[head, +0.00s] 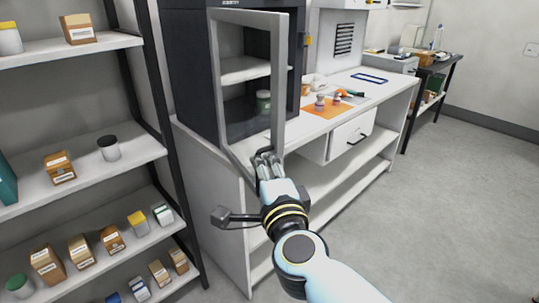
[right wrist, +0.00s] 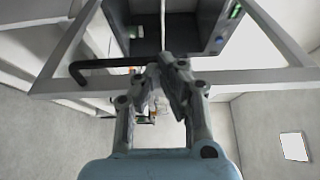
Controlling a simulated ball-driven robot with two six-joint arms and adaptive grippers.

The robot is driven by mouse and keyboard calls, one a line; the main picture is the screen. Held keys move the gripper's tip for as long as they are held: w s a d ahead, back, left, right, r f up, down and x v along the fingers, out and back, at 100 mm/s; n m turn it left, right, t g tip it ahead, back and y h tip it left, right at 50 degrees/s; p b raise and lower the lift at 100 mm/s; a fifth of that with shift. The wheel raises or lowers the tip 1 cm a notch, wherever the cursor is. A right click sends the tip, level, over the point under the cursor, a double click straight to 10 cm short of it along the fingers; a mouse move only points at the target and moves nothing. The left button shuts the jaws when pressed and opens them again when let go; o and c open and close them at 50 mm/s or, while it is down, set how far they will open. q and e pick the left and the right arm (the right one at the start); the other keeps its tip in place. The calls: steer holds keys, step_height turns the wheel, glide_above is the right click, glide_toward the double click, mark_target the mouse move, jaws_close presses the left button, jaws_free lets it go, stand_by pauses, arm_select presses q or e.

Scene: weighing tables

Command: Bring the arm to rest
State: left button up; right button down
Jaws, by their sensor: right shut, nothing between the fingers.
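My right gripper (head: 266,160) is shut and empty in the head view, at the lower edge of the open door (head: 283,85) of a dark cabinet (head: 185,65). In the right wrist view, my right gripper (right wrist: 165,68) has its fingertips together in front of the door frame (right wrist: 240,76), close to a black handle (right wrist: 100,66). I cannot tell whether the fingers touch the door. My right arm reaches in from the bottom right of the head view. My left gripper is not in view.
Shelves (head: 110,178) with small boxes and jars stand on the left. The white bench (head: 340,110) carries the cabinet, an orange mat (head: 327,107) with small items and a blue frame (head: 369,78). The floor (head: 450,190) at right is clear.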

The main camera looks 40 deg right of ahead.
mark_target(272, 150)
steer(key=shift+d+r, duration=1.1)
steer(key=shift+r, duration=0.25)
steer(key=shift+a, duration=0.1)
steer(key=s+a+f+n+g+y+b, duration=0.25)
steer(key=s+f+n, duration=0.2)
steer(key=f, duration=0.95)
steer(key=s+a+f+n+g+y+b, duration=0.1)
steer(key=s+f+n+y+b, duration=0.3)
steer(key=f, duration=0.9)
steer(key=s+a+f+n+g+b, duration=0.2)
steer(key=f+n, duration=0.4)
steer(key=f, duration=0.8)
steer(key=s+d+f+n+g+b, duration=0.2)
steer(key=s+f+n+g+b, duration=0.25)
steer(key=s+f, duration=1.05)
arm_select(q)
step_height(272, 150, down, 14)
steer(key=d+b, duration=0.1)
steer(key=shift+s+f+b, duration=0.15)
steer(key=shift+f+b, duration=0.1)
steer(key=shift+b, duration=0.05)
arm_select(e)
steer(key=s+d+f+n+g, duration=0.2)
steer(key=s+f+g, duration=0.1)
steer(key=s, duration=0.5)
steer(key=s+d+f+n+g, duration=0.2)
steer(key=s+f, duration=0.3)
steer(key=s, duration=0.3)
steer(key=shift+s+f+g, duration=0.35)
steer(key=shift+f+g, duration=0.05)
